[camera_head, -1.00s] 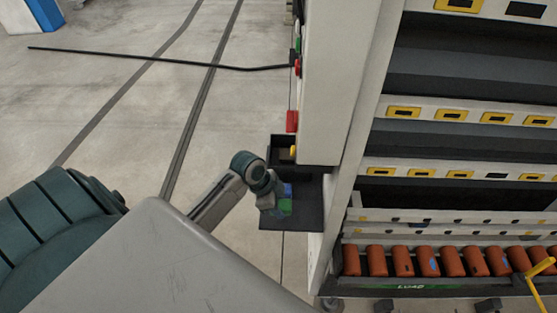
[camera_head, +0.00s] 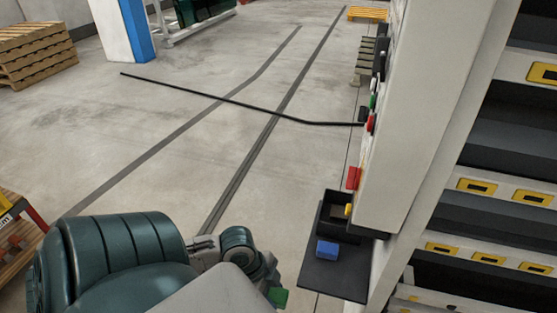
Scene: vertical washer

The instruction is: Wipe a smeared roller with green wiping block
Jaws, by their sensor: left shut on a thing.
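The green wiping block (camera_head: 279,297) shows as a small green patch at the bottom of the head view. My left gripper (camera_head: 272,287) is shut on it, just left of and below the black tray's near edge. Its fingers are mostly hidden behind my arm and wrist. A blue block (camera_head: 328,251) sits on the black tray (camera_head: 335,279) at the side of the machine. The rollers are out of view now, so no smear shows. My right gripper is not in view.
The tall white machine (camera_head: 430,110) with yellow-framed slots (camera_head: 478,187) fills the right. A dark bin (camera_head: 349,212) adjoins the tray. A long black bar (camera_head: 240,103) reaches left from the machine. Pallets (camera_head: 38,48) stand far left. The floor between is open.

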